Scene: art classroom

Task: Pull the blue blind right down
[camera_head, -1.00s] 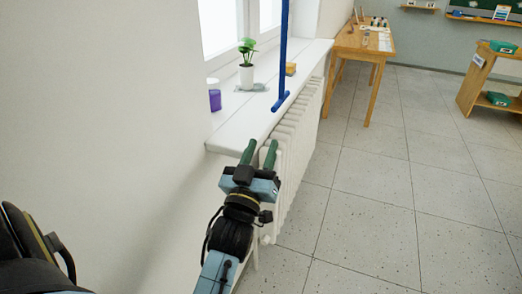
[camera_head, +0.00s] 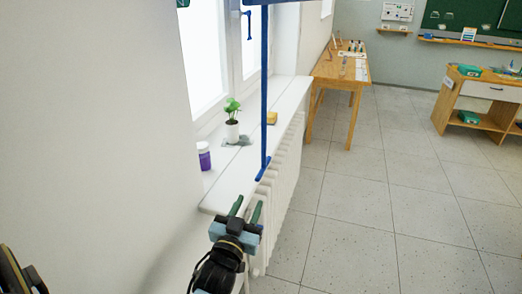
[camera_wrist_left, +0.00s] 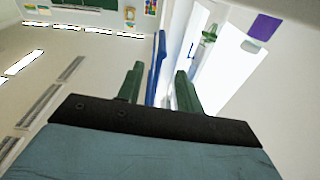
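The blue blind shows only as a short blue edge (camera_head: 268,2) at the top of the head view. A long blue pull rod (camera_head: 264,90) hangs from it in front of the window and ends in a short crossbar (camera_head: 263,175) above the sill's front edge. My left gripper (camera_head: 246,208) is open and empty, just below and nearer than the crossbar. In the left wrist view the blue rod (camera_wrist_left: 155,70) appears between the open fingers (camera_wrist_left: 159,88), apparently beyond their tips. Contact is not visible. My right gripper is not in view.
A white radiator (camera_head: 280,165) stands below the sill. A wooden table (camera_head: 325,70) stands beyond.

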